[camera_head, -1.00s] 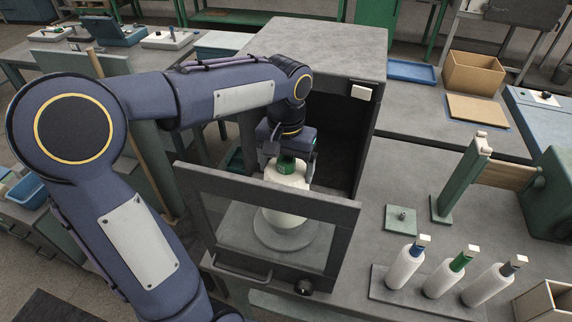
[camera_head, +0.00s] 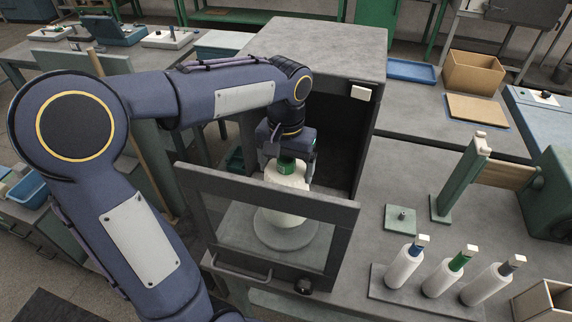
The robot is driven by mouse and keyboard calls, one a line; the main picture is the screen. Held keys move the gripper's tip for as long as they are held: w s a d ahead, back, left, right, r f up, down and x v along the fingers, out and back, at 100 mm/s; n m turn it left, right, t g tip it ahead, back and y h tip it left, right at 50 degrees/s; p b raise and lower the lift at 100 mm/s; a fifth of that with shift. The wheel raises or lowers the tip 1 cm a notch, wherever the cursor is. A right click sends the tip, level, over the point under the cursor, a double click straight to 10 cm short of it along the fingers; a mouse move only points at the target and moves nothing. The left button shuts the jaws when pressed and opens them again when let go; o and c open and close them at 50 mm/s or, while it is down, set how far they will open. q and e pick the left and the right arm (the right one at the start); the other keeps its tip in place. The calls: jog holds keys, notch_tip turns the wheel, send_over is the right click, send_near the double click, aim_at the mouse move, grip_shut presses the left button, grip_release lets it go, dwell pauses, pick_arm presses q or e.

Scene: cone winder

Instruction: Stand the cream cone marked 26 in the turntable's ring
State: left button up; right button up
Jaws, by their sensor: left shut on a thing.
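A cream cone (camera_head: 287,176) with a green top stands upright over the round grey turntable (camera_head: 284,238), seen partly through the door's window. Any number on it is too small to read. My left gripper (camera_head: 287,160) points down from above and is shut on the cone's green top. The cone's base looks to be at the turntable's middle; the ring and whether the cone rests in it are hidden by the door frame. My right gripper is not in view.
The grey cabinet (camera_head: 318,45) stands behind the cone, with its windowed door (camera_head: 265,192) open in front. A rack (camera_head: 390,290) with several white cones tipped blue, green and grey stands at right, near a green post (camera_head: 462,178). A cardboard box (camera_head: 473,72) stands farther back.

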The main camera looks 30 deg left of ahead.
aim_at(285, 159)
pick_arm(q)
jog(key=shift+f+b, duration=1.4)
jog(key=shift+f, duration=0.6)
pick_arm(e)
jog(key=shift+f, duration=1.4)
pick_arm(q)
jog(key=o, duration=0.9)
jog(key=shift+o, duration=0.2)
notch_tip(285, 159, up, 8)
jog(key=shift+f, duration=0.1)
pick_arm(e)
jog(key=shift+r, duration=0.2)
